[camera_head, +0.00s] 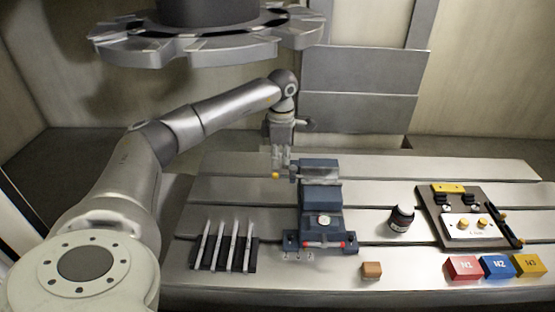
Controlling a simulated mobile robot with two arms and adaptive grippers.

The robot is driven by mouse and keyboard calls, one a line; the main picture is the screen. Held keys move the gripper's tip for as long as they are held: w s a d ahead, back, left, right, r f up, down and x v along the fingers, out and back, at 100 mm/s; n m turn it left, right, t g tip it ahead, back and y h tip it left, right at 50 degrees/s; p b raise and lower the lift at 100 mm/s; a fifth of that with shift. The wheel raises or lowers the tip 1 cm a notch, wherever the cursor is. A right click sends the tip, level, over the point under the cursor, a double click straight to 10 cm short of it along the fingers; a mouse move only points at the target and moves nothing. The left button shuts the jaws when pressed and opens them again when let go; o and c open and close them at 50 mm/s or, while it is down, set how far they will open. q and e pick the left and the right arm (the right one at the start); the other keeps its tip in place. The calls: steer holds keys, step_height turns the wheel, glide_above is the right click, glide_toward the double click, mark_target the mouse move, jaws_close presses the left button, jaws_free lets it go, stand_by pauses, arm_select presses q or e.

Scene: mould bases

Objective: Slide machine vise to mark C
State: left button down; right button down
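The machine vise (321,198) is blue and grey and stands on the slotted metal table, its long side running front to back. A round pale dial sits on its top, and a bar with red ends crosses its front. Small labels (297,256) lie at its front left foot; their letters are too small to read surely. My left gripper (281,163) points down just left of the vise's far end, close to a yellow knob (275,176). Whether it touches the vise, and whether its fingers are open, I cannot tell. My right gripper is not in view.
Left of the vise lies a dark rack of several thin rods (227,246). To the right stand a dark bottle (401,218) and a fixture plate (470,228). In front are a small orange-brown block (372,270) and red (464,267), blue (497,266) and yellow (529,265) blocks.

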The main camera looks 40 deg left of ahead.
arm_select(q)
steer(key=shift+w+d+r, duration=0.1)
steer(key=shift+w+d, duration=0.15)
steer(key=shift+d, duration=0.1)
steer(key=shift+w+d, duration=0.15)
steer(key=shift+d, duration=0.05)
steer(key=shift+w+d, duration=0.1)
steer(key=shift+w+d+p, duration=0.1)
steer(key=shift+d+p, duration=0.05)
steer(key=shift+p, duration=0.15)
stand_by(0.5)
steer(key=shift+s+a, duration=1.6)
steer(key=shift+a, duration=0.45)
step_height(320, 180, up, 7)
steer(key=p, duration=0.5)
